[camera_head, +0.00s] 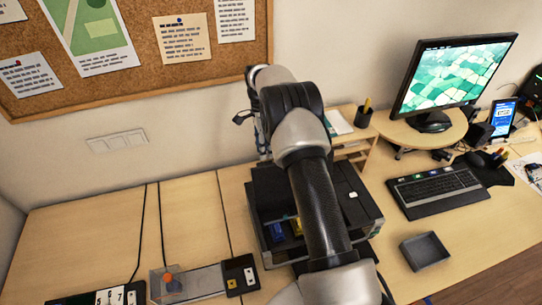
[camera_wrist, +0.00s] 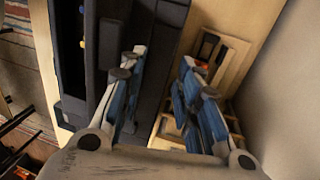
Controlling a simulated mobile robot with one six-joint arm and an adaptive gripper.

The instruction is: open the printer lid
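The printer (camera_head: 366,209) is a dark box on the desk, partly hidden behind my arm in the head view. Its inside shows, with a blue part (camera_head: 276,232) and a yellow part (camera_head: 296,226). A dark panel, seemingly the raised lid (camera_head: 266,186), stands at its back; my arm hides much of it. In the wrist view the dark printer body (camera_wrist: 68,60) fills the left side. My gripper (camera_wrist: 158,72) is open, its two blue-padded fingers apart. A dark panel (camera_wrist: 160,45) shows between and beyond the fingers; I cannot tell whether they touch it.
A wooden organiser (camera_head: 352,143) stands behind the printer, close to the right finger in the wrist view. The wall with a corkboard (camera_head: 170,40) is behind. A keyboard (camera_head: 437,188), monitor (camera_head: 455,75) and grey tray (camera_head: 425,250) are to the right.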

